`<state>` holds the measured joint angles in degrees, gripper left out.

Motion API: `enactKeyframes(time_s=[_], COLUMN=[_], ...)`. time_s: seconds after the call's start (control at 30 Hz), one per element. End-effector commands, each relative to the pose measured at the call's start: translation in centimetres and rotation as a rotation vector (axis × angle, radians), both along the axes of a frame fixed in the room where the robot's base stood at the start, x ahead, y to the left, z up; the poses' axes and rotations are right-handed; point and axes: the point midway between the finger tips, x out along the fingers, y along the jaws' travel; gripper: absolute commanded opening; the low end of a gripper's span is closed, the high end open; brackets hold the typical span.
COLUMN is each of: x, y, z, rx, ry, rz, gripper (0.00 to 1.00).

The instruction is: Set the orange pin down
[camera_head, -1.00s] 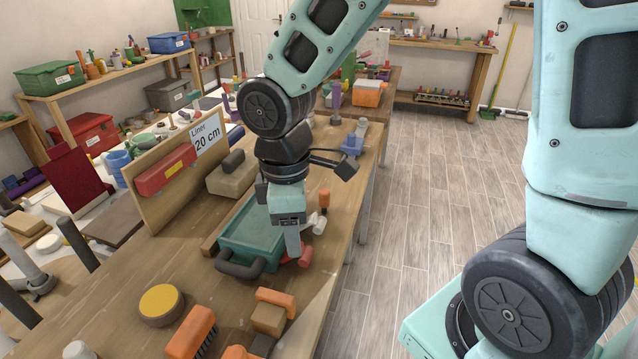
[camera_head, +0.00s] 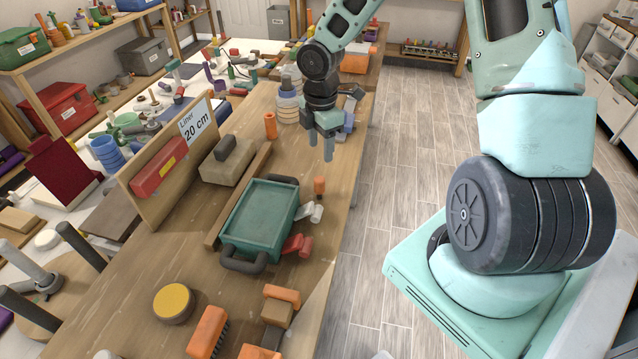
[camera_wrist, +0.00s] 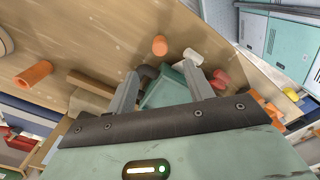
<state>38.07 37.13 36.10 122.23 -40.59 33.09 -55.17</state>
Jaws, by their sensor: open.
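Two orange cylinders could be the orange pin. One (camera_head: 270,125) appears to stand upright on the workbench (camera_head: 120,290), left of my gripper; the wrist view shows it at left (camera_wrist: 33,73). A shorter one (camera_head: 319,186) stands near the bench's right edge, on the near side of my gripper; it also shows in the wrist view (camera_wrist: 159,45), beyond the fingertips. My gripper (camera_head: 320,150) is open and empty above the right side of the bench. Its two fingers (camera_wrist: 161,70) are apart with nothing held between them.
A teal tray (camera_head: 229,231) with dark handles lies on the near side of my gripper. Red and white pieces lie beside it. A wooden strip (camera_head: 237,197), a grey-beige block (camera_head: 213,172) and a "Liner 20 cm" board (camera_head: 170,205) stand left. Ringed bottles (camera_head: 287,108) stand behind-left.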

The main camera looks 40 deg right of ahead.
Motion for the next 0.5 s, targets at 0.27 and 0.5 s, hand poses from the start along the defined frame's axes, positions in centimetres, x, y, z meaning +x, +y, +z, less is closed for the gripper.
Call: enactKeyframes(time_s=[0.27, 0.5], x=[-0.1, 0.0], y=[0.1, 0.1], z=[-5.4, -7.2], rx=[0.001, 0.0], ry=[0.003, 0.001], rz=[0.002, -0.001], gripper=[0.52, 0.52])
